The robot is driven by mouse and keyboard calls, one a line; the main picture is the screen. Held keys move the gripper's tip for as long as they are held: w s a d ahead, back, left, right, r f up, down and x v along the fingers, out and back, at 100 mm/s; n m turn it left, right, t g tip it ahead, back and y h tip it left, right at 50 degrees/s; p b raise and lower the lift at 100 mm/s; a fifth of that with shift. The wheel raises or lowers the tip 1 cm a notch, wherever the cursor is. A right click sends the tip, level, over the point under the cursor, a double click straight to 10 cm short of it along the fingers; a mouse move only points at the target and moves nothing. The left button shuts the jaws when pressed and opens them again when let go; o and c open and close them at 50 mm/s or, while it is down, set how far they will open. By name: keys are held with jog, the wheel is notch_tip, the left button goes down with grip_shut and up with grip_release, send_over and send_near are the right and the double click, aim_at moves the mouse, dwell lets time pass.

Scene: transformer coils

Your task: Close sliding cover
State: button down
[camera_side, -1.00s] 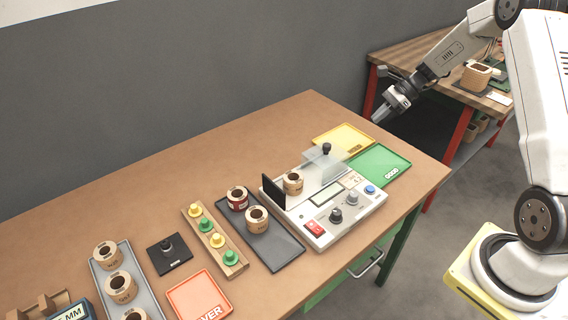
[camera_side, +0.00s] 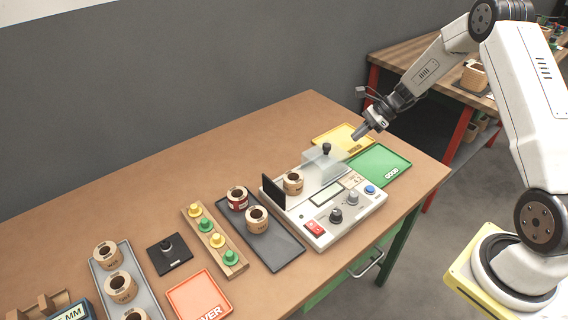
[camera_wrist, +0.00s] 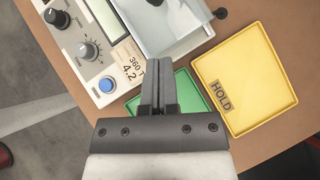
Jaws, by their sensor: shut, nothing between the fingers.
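The sliding cover (camera_side: 321,163) is a clear box with a dark knob (camera_side: 326,148) on the back right part of the white tester (camera_side: 335,228). A tan coil (camera_side: 293,182) stands on the tester to the left of the cover, against a black upright plate (camera_side: 273,192), and is uncovered. My gripper (camera_side: 357,137) is shut and empty, above and to the right of the cover, apart from it. In the wrist view my gripper's fingers (camera_wrist: 158,62) are together, and the cover (camera_wrist: 172,22) shows beyond their tips.
A yellow HOLD tray (camera_side: 343,138) and a green GOOD tray (camera_side: 379,164) lie empty behind and right of the tester. A dark tray (camera_side: 275,246) with two coils and a wooden rack (camera_side: 214,239) of coloured pegs stand to the left. The table's back left is clear.

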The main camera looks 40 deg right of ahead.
aim_at(338, 151)
jog(key=a, duration=0.1)
jog(key=w+a+f, duration=0.1)
jog(key=w+a, duration=0.1)
jog(key=shift+a+f, duration=0.35)
jog(key=shift+w+a, duration=0.25)
jog(key=shift+a, duration=0.35)
jog(key=shift+a, duration=0.1)
jog(key=a, duration=1.3)
jog(key=shift+a, duration=0.4)
